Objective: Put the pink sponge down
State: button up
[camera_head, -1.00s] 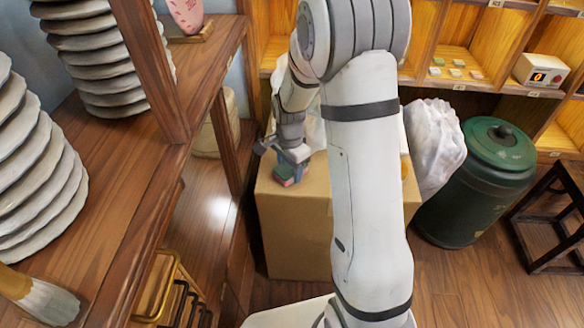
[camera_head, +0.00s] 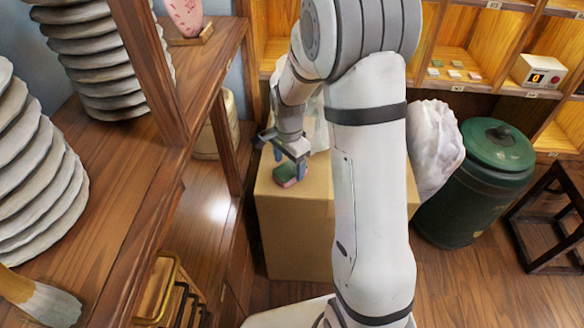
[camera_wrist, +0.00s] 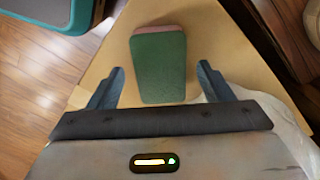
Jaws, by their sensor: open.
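The sponge (camera_head: 287,177), green on top with a pink layer beneath, lies flat on the top of a cardboard box (camera_head: 318,235) near its left side. In the wrist view the sponge (camera_wrist: 160,65) lies between the two spread blue-grey fingers of my gripper (camera_wrist: 162,76), with a gap on either side. Its pink layer shows only as a strip along the far edge.
A crumpled white bag (camera_head: 434,150) stands at the box's right, beside a green lidded bin (camera_head: 480,190). A wooden shelf (camera_head: 115,190) with stacked grey discs stands close on the left. A dark wooden stool (camera_head: 550,225) is at the far right.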

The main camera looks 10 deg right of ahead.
aim_at(289, 169)
notch_tip(289, 169, up, 8)
jog(key=r+p, duration=0.1)
jog(key=s+r+n+t, duration=0.1)
jog(key=s+r+n, duration=0.2)
jog(key=s+n, duration=0.3)
jog(key=s+d+r+n, duration=0.1)
jog(key=s+r+n, duration=0.3)
jog(key=s, duration=1)
jog(key=n, duration=0.2)
jog(key=shift+s+d+r+n+t, duration=0.15)
jog(key=shift+s+r+n+t, duration=0.15)
jog(key=shift+s+t, duration=0.1)
